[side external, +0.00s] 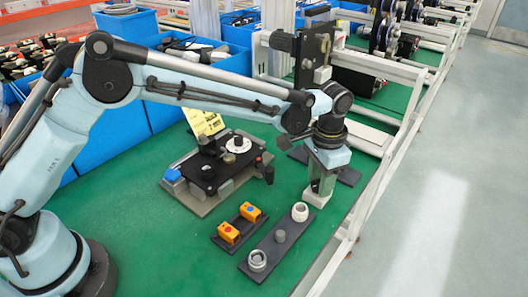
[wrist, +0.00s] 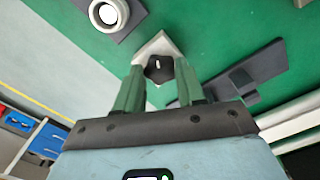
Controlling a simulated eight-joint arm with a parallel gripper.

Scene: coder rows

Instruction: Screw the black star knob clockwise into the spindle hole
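The black star knob (wrist: 159,68) shows in the wrist view, between the tips of my gripper's two green fingers (wrist: 160,74). It is over a pale grey diamond-shaped block (wrist: 159,44). The fingers stand apart, one on each side of the knob, and their edges meet its outline. I cannot tell whether they press on it. The knob is hidden there. The spindle hole is not visible; I cannot tell how deep the knob sits.
A black fixture (side external: 221,170) stands farther left. White frame rails (side external: 375,190) run along the right edge.

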